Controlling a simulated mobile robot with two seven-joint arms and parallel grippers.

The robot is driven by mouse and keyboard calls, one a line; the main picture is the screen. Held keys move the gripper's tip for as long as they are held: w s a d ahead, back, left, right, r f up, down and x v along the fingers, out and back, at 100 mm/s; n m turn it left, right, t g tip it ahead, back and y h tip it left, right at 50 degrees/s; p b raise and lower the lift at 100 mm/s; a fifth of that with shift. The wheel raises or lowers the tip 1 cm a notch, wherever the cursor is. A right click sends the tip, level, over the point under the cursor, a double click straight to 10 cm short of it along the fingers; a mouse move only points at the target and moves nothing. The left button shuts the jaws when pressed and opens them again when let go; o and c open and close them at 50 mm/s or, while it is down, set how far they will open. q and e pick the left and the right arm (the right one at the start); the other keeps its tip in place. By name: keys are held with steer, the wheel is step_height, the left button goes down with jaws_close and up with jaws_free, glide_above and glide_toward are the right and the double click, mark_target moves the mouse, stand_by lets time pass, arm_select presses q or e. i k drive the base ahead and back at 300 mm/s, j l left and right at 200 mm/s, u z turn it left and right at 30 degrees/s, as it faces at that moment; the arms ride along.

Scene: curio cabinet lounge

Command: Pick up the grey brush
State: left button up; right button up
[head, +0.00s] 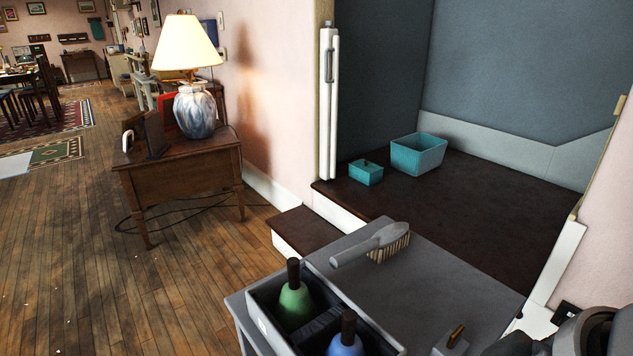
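The grey brush (365,247) lies on the grey tabletop (425,290) near its far left edge. Its light grey handle points left and slightly toward me, and its tan bristles face down and to the right. No gripper is near the brush. A dark grey rounded part at the bottom right corner looks like a piece of my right arm, but no fingers show there. My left gripper is not seen.
A small grey block (450,342) with a brass piece sits at the front. Behind are a dark raised floor and two teal boxes (419,154). A lamp table (185,178) stands left.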

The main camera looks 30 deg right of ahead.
mark_target(393, 239)
steer(key=z, duration=1.3)
